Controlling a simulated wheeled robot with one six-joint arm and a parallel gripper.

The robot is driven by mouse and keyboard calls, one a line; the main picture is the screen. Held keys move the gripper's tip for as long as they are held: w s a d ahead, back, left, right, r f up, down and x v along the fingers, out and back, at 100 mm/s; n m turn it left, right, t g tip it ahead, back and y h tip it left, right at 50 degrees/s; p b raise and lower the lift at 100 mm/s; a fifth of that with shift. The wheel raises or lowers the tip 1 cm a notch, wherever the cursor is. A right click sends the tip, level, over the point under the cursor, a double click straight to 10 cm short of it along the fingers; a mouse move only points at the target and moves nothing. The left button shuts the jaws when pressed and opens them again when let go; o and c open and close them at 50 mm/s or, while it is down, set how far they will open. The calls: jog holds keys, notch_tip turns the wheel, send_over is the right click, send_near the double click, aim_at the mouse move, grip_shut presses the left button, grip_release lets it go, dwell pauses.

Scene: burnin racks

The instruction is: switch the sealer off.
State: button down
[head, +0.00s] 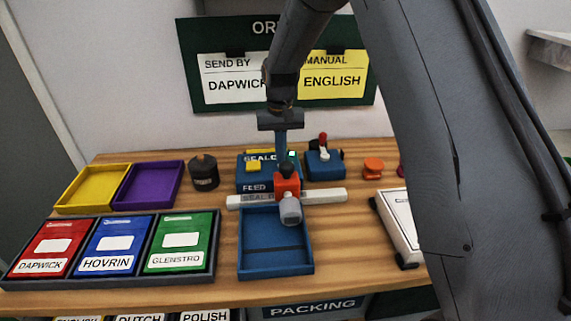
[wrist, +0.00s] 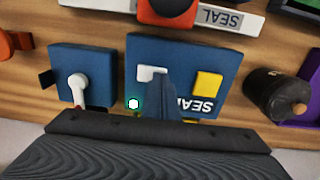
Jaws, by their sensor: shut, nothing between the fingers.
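The sealer (head: 254,186) is a blue box with lettering, standing at the back middle of the table; it also shows in the wrist view (wrist: 190,55). It has a yellow button (wrist: 208,85), a small white piece (wrist: 146,74) on its top and a white spot in a green glow (wrist: 133,103). My gripper (wrist: 160,78) is shut and empty, pointing down over the sealer, with its fingertips beside the white piece. I cannot tell whether they touch it. The fingers hide part of the lettering. In the head view my gripper (head: 282,152) is over the sealer's right part.
A blue box with a white lever (wrist: 78,84) stands beside the sealer. A black pot (head: 204,172) stands on its other side. In front are a white seal bar (head: 326,196), a red block (head: 287,185) and a blue tray (head: 275,270). Coloured packs lie at left.

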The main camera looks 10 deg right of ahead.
jog(key=shift+f, duration=0.25)
jog(key=shift+r, duration=0.1)
notch_tip(320, 180, up, 7)
jog(key=p, duration=0.4)
dwell(0.6)
jog(key=s+d, duration=0.4)
jog(key=s, duration=0.6)
jog(key=s+d+r+t, duration=0.1)
jog(key=s+d, duration=0.4)
jog(key=s, duration=0.5)
jog(key=s+d+r, duration=0.1)
jog(key=s+d, duration=0.3)
jog(key=s, duration=0.5)
jog(key=shift+s+d, duration=0.2)
jog(key=shift+s, duration=0.2)
